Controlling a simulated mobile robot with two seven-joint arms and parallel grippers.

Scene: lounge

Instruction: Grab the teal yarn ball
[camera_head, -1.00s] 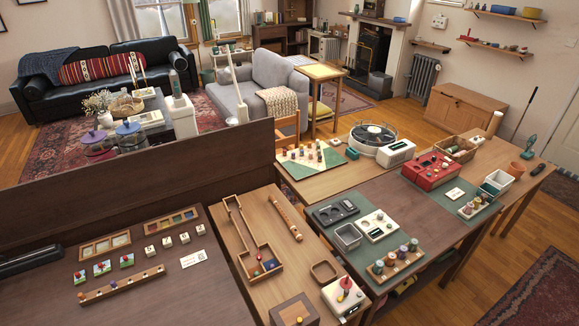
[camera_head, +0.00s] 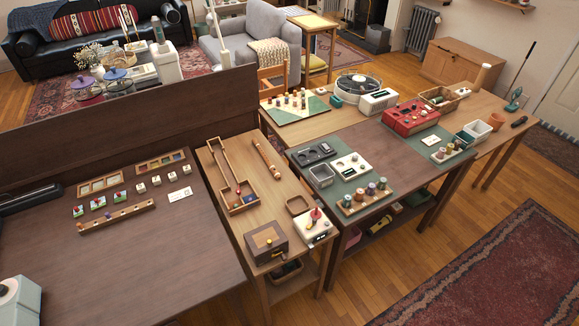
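I cannot make out a teal yarn ball for certain in the head view. A small teal object (camera_head: 336,101) sits on the far table beside the turntable, but its shape is too small to tell. A wicker basket (camera_head: 426,92) on the same table holds dark items that I cannot make out. Neither of my grippers is in view.
A dark table (camera_head: 140,270) with small wooden toys fills the left front, with a raised panel (camera_head: 120,115) behind it. A wooden table (camera_head: 215,165) and a desk with green mats (camera_head: 300,180) adjoin it. Open floor (camera_head: 400,275) and a red rug (camera_head: 500,280) lie at right.

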